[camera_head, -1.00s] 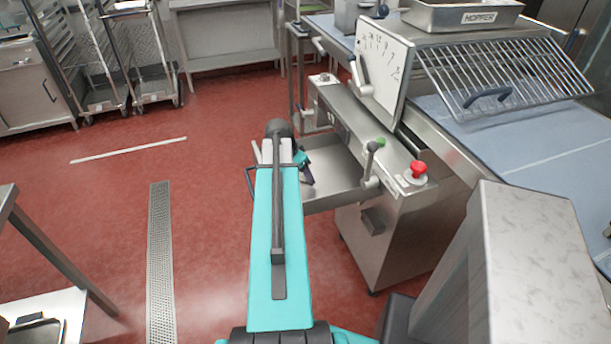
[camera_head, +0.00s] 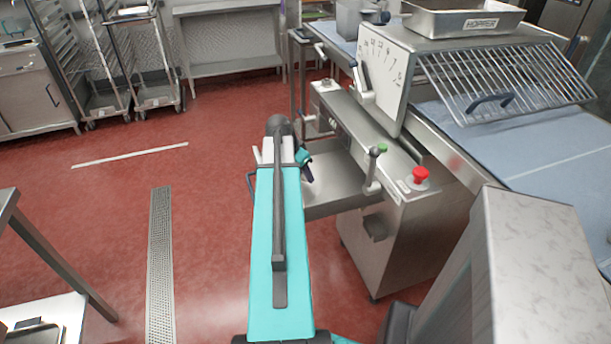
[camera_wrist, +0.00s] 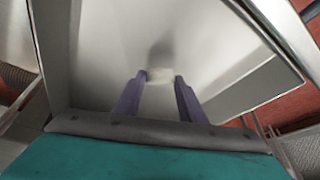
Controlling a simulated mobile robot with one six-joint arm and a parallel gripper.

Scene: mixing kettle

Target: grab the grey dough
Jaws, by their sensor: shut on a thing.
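The grey dough (camera_wrist: 159,76) shows in the wrist view as a small, pale, off-white lump between the tips of my gripper's two purple fingers. My gripper (camera_wrist: 157,84) is shut on it, with a finger on each side. Behind and below it is the smooth metal tray (camera_wrist: 105,60) of the machine. I cannot tell whether the dough touches the tray. In the head view my teal arm reaches to the left end of this tray (camera_head: 340,190).
A wire guard (camera_head: 510,80) and a blue belt (camera_head: 510,140) lie farther right. The red floor on the left is open.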

